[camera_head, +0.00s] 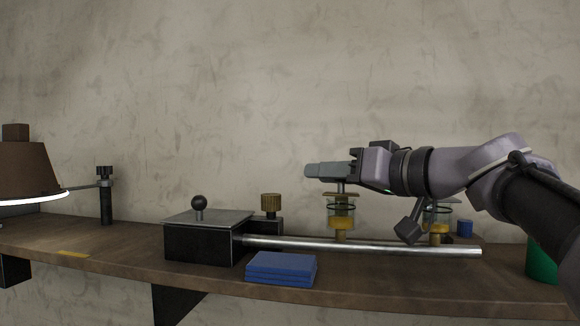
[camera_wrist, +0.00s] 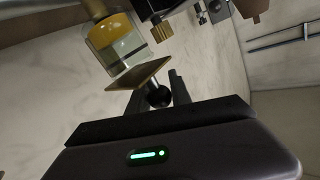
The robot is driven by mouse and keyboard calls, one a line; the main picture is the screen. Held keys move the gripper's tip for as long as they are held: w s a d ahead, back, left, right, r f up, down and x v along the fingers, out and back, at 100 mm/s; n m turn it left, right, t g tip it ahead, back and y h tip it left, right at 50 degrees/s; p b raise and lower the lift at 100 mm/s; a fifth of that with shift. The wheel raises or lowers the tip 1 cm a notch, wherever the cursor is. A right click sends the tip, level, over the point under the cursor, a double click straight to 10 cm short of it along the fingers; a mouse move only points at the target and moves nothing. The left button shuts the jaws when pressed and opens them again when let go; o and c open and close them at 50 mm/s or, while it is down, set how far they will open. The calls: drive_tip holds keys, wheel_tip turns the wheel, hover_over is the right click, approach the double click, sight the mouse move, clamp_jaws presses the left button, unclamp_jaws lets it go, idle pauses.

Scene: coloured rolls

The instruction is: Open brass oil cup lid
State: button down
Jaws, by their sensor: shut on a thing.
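The glass oil cup (camera_head: 341,217) with yellow oil and a brass foot stands on the shelf, right of centre. Its flat square brass lid (camera_head: 341,195) has a dark ball knob, clear in the wrist view (camera_wrist: 158,96). My gripper (camera_head: 310,170) is above the cup, shut on the lid's knob. In the wrist view the lid plate (camera_wrist: 138,74) lies between my fingers (camera_wrist: 157,88) and the glass (camera_wrist: 118,48). A narrow gap seems to show between plate and glass rim. A second, similar cup (camera_head: 438,229) stands further right, partly hidden by my arm.
A metal rod (camera_head: 370,247) runs along the shelf in front of the cups. To the left are a black box with a ball knob (camera_head: 207,237), blue pads (camera_head: 281,268) and a brass knurled knob (camera_head: 271,204). A green cylinder (camera_head: 541,262) stands at the right.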

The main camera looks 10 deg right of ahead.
drive_tip(key=m+p, duration=0.1)
drive_tip(key=p, duration=0.1)
drive_tip(key=w+r+m+g+p, duration=0.1)
drive_tip(key=p, duration=0.1)
drive_tip(key=shift+d+r+g+h, duration=0.1)
drive_tip(key=shift+r+g+h, duration=0.1)
drive_tip(key=shift+g+h, duration=0.1)
drive_tip(key=p, duration=0.1)
drive_tip(key=m+p, duration=0.1)
drive_tip(key=p, duration=0.1)
drive_tip(key=shift+w+d+r+g, duration=0.15)
drive_tip(key=shift+w+g, duration=0.1)
drive_tip(key=shift+g, duration=0.15)
drive_tip(key=w+m+g+p, duration=0.1)
drive_tip(key=m+g+p, duration=0.1)
drive_tip(key=p, duration=0.6)
drive_tip(key=w+d+f+m+g+p, duration=0.1)
drive_tip(key=w+m+g+p, duration=0.1)
drive_tip(key=p, duration=0.6)
drive_tip(key=w+f+m+g+p, duration=0.1)
drive_tip(key=m+g+p, duration=0.2)
drive_tip(key=p, duration=0.5)
drive_tip(key=shift+w+d+f+m+g+p, duration=0.2)
drive_tip(key=shift+m+g+p, duration=0.15)
drive_tip(key=shift+g, duration=0.35)
drive_tip(key=shift+f, duration=0.15)
drive_tip(key=shift+f, duration=0.1)
